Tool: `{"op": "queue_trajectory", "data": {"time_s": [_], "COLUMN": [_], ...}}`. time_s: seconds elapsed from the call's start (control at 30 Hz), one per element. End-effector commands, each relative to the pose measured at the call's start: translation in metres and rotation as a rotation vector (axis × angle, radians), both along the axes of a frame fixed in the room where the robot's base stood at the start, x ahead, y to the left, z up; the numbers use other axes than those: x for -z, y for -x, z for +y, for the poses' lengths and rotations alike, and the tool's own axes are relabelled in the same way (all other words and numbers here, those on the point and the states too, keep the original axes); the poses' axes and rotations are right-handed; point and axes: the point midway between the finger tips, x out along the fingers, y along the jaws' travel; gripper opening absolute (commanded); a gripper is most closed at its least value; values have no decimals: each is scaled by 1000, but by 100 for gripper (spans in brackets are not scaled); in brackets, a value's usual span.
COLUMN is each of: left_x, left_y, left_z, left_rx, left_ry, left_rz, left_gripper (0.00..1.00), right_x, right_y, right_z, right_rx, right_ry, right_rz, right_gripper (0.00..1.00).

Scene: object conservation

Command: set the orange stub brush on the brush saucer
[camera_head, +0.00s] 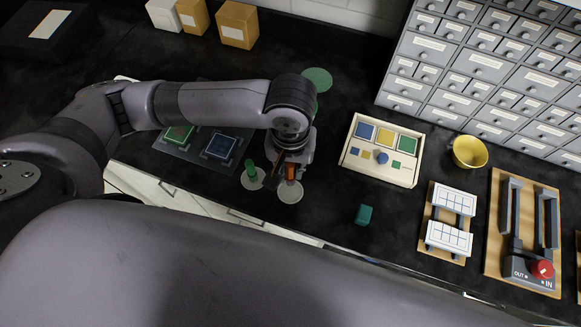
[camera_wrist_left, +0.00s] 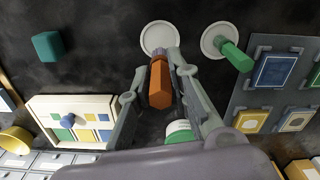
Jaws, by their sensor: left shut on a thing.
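The orange stub brush (camera_head: 290,173) is between the fingers of my left gripper (camera_head: 283,181), which is shut on it. In the left wrist view the orange brush (camera_wrist_left: 159,84) shows between both fingers (camera_wrist_left: 161,56), its bristle end toward a pale round saucer (camera_wrist_left: 159,34). This saucer (camera_head: 290,194) lies just below the brush in the head view; I cannot tell whether they touch. A green brush (camera_head: 251,167) stands on a second pale saucer (camera_head: 246,183) to the left. My right gripper is out of view.
A wooden tray of coloured tiles (camera_head: 362,174) and a teal block (camera_head: 364,215) lie to the right. A dark panel with coloured cards (camera_head: 190,159) is at the left. A yellow bowl (camera_head: 469,152) stands before the grey drawers (camera_head: 480,65). Green disc (camera_head: 318,77) lies behind my arm.

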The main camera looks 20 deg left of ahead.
Motion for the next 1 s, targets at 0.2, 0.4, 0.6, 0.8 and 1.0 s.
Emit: {"op": "queue_trajectory", "data": {"time_s": [0.2, 0.4, 0.6, 0.8, 1.0], "left_x": [19, 32, 49, 57, 57], "left_y": [0, 1, 1, 0, 0], "left_z": [0, 1, 0, 0, 0], "left_rx": [1, -1, -1, 1, 1], "left_ry": [0, -3, -1, -1, 0], "left_rz": [-1, 3, 2, 1, 0], "left_gripper": [0, 0, 0, 0, 0], "right_x": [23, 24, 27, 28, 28], "right_y": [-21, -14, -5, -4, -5], "right_z": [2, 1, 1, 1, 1], "right_rx": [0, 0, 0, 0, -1], "right_ry": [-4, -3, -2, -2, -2], "right_rz": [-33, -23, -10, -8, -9], "right_gripper": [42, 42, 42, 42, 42]}}
